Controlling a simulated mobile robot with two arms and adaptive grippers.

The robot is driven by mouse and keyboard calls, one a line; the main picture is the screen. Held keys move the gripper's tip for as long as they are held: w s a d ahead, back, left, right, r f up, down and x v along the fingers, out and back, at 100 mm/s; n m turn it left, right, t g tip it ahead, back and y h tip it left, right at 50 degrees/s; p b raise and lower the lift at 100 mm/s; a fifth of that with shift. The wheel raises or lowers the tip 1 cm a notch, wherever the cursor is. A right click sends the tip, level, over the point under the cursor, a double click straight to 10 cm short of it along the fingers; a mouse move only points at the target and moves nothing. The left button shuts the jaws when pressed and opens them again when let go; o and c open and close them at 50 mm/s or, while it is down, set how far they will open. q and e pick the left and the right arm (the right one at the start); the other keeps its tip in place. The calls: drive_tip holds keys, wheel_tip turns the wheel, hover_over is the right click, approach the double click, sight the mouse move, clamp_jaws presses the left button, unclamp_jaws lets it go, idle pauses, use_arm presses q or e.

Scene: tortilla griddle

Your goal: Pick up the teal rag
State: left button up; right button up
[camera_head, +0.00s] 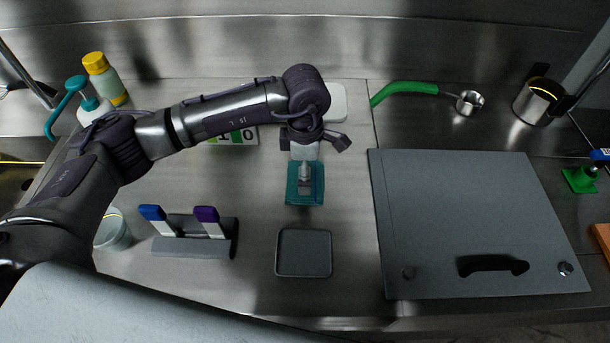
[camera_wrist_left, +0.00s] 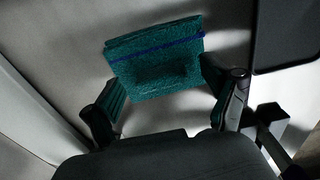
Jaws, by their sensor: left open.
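The teal rag (camera_head: 317,189) lies folded flat on the steel counter, near the middle of the head view. In the left wrist view the rag (camera_wrist_left: 157,62) shows a dark blue stripe, and it lies between and beyond the two fingertips. My left gripper (camera_head: 305,172) is over the rag and covers part of it in the head view. In the left wrist view the left gripper (camera_wrist_left: 170,97) is open, its fingers apart on either side with nothing held between them. I cannot tell the exact height above the rag. My right gripper is not in view.
A grey tray (camera_head: 303,271) lies in front of the rag. A holder (camera_head: 190,248) with blue- and purple-handled tools stands at left. A large grey griddle lid (camera_head: 470,205) is at right. Pump and yellow-capped bottles (camera_head: 106,82) stand at back left. Counter beside the rag is bare.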

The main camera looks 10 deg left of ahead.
use_arm(q)
drive_tip(key=shift+f, duration=0.45)
drive_tip(key=c, duration=1.1)
drive_tip(key=shift+r, duration=0.1)
drive_tip(key=shift+c, duration=0.2)
